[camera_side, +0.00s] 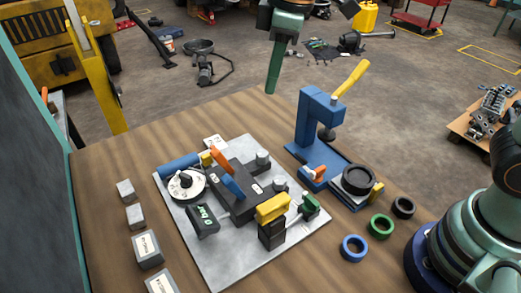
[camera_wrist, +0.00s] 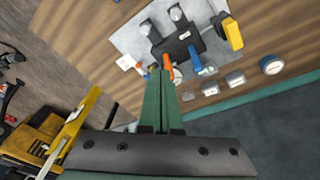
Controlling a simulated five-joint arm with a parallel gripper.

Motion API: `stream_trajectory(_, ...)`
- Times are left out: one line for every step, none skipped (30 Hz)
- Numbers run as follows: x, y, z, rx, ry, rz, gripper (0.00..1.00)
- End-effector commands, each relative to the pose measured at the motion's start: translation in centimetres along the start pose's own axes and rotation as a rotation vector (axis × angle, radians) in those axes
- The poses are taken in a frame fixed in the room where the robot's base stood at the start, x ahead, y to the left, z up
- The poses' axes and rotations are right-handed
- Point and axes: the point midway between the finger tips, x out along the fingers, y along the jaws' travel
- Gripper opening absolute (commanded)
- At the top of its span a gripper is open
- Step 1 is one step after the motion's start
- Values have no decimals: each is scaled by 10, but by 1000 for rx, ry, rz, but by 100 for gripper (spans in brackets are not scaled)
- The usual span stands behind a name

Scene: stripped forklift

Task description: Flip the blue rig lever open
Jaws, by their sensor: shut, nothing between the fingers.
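The rig is a black block (camera_side: 246,203) on a light grey plate (camera_side: 220,262) on the wooden table. A short blue lever (camera_side: 233,187) sits on it, tilted, beside an orange lever (camera_side: 221,159). In the wrist view, the blue lever (camera_wrist: 195,59) lies right of the orange lever (camera_wrist: 168,62). My gripper (camera_side: 272,90) is high above the table's back edge in the side view, well clear of the rig. In the wrist view, its green fingers (camera_wrist: 160,74) are together and empty, overlapping the view near the orange lever.
A blue press (camera_side: 308,125) with a yellow handle stands right of the plate. A dial (camera_side: 186,184), a yellow-topped black piece (camera_side: 272,212) and a green-faced block (camera_side: 205,219) crowd the rig. Grey blocks (camera_side: 147,248) line the left; rings (camera_side: 354,247) lie at right.

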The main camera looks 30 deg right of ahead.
Motion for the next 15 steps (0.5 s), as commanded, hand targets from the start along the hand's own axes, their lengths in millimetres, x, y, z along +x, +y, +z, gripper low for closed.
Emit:
stream_trajectory(7,-10,-14,-62,-19,-16,0)
stream_trajectory(10,-15,-21,-98,-28,-25,0)
stream_trajectory(15,-22,-31,-145,-40,-35,0)
stream_trajectory(19,-28,-38,-182,-50,-44,0)
stream_trajectory(23,-34,-45,-218,-59,-52,0)
stream_trajectory(28,-43,-54,-265,-71,-63,0)
stream_trajectory(32,-50,-60,-303,-81,-71,0)
stream_trajectory(37,-57,-66,-337,-89,-79,0)
stream_trajectory(42,-66,-74,-383,-100,-89,0)
stream_trajectory(46,-73,-79,-418,-109,-97,0)
stream_trajectory(51,-80,-84,-449,-117,-104,0)
stream_trajectory(56,-88,-89,-490,-126,-113,0)
stream_trajectory(60,-95,-93,-518,-134,-120,0)
stream_trajectory(64,-101,-96,-545,-140,-125,0)
stream_trajectory(68,-108,-100,-575,-147,-132,0)
